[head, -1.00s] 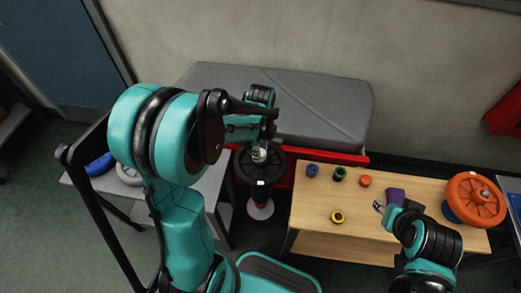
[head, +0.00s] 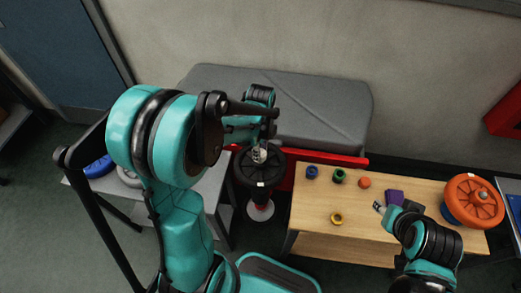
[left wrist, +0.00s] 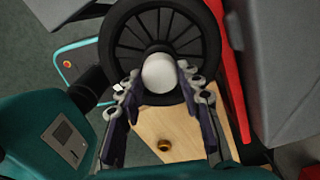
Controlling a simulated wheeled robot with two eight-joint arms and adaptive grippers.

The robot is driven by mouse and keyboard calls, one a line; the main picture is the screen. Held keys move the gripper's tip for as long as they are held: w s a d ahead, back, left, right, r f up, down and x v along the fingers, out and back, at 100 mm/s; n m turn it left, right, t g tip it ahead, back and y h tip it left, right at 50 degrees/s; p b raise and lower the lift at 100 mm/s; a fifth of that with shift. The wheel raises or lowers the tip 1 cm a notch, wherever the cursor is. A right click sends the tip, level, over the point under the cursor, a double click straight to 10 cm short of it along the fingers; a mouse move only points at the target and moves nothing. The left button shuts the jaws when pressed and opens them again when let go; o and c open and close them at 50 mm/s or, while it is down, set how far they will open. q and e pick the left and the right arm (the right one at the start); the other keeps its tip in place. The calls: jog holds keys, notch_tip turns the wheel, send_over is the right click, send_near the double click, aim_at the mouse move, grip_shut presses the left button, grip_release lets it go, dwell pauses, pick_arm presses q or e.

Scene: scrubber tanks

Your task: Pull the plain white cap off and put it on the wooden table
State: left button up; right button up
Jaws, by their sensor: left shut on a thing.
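The plain white cap (left wrist: 160,73) sits at the centre of a black spoked wheel-like top (left wrist: 126,38) in the left wrist view. My left gripper (left wrist: 160,82) has its two fingers on either side of the cap and is shut on it. In the head view my left gripper (head: 260,152) is over the black round top (head: 258,181), mostly hiding the cap. I cannot tell whether the cap is still seated. The wooden table (head: 375,237) is to the right. My right gripper (head: 379,207) is above the table; its opening is too small to judge.
Blue (head: 312,171), green (head: 339,175), orange (head: 364,182) and yellow (head: 336,218) small pieces stand on the table, with a purple block (head: 394,197) and a large orange wheel (head: 473,200). The table's front middle is clear. A grey padded bench (head: 320,105) stands behind.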

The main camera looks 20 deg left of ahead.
pick_arm(q)
jog(key=shift+r+p, duration=2.35)
jog(key=shift+r, duration=0.7)
jog(key=shift+f, duration=0.1)
